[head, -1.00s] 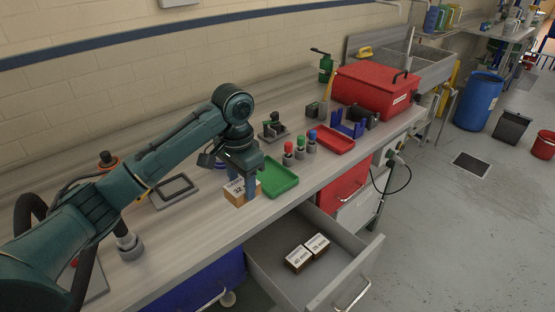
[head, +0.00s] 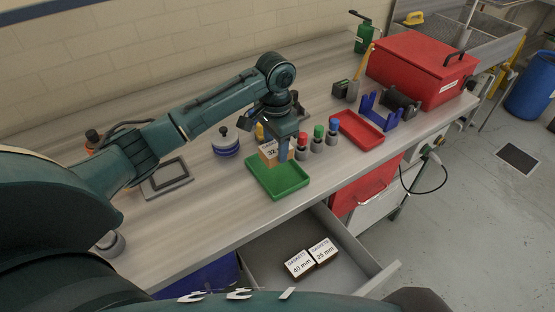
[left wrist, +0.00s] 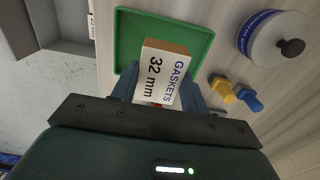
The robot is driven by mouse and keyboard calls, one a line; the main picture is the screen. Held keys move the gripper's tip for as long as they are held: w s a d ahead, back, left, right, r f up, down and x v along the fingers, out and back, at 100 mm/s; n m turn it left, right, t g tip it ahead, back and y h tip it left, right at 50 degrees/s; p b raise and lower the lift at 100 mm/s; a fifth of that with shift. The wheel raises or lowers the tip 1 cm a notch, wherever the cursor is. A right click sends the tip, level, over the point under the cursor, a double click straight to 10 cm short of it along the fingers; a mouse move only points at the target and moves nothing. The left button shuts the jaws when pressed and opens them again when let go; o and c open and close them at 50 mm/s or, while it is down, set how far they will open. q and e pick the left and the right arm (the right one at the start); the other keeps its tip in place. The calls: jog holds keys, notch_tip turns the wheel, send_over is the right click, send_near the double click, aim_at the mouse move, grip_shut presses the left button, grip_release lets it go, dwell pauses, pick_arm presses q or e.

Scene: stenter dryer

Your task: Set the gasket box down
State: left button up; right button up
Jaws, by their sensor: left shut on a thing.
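The gasket box (head: 268,153), a small brown carton with a white label reading 32 mm, is held by my left gripper (head: 283,150). The left wrist view shows the box (left wrist: 163,72) between the two fingers, its GASKETS label facing the camera. My left gripper is shut on it. The box is at the back part of the green tray (head: 278,188); I cannot tell whether it touches the tray floor. The tray's rim also shows behind the box in the left wrist view (left wrist: 118,40). My right gripper is not in view.
A blue-and-white lidded pot (head: 226,142) stands left. Below, an open drawer (head: 290,285) holds two other gasket boxes (head: 310,257).

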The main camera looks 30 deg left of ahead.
aim_at(276, 147)
pick_arm(q)
jog(key=shift+f, duration=2.75)
jog(key=shift+f, duration=0.1)
jog(key=o, duration=1)
jog(key=shift+w, duration=0.1)
notch_tip(276, 147, up, 12)
jog(key=shift+r+b, duration=0.15)
jog(key=shift+b, duration=0.2)
